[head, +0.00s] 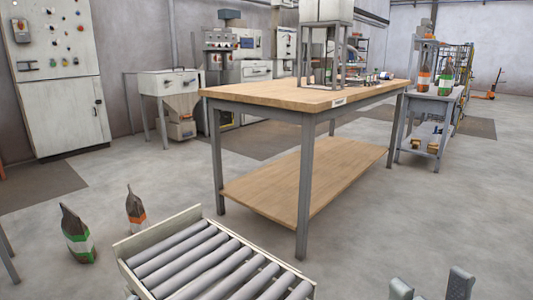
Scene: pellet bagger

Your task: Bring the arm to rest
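One of my grippers (430,289) shows at the bottom edge, right of the middle. Two separate grey finger ends stand up with a gap between them, and I see nothing in that gap. It comes in from below on the right side, so I take it as my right gripper. It is over the floor, to the right of the roller conveyor (215,262), and touches nothing I can see. Its lower part is cut off by the frame. My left gripper is not in view.
A wooden-topped workbench (270,92) with a lower shelf (305,180) stands ahead. Two pellet bags, one green-banded (77,235) and one orange-banded (136,212), stand on the floor left of the conveyor. A grey side table (425,97) holds more bags. The right floor is clear.

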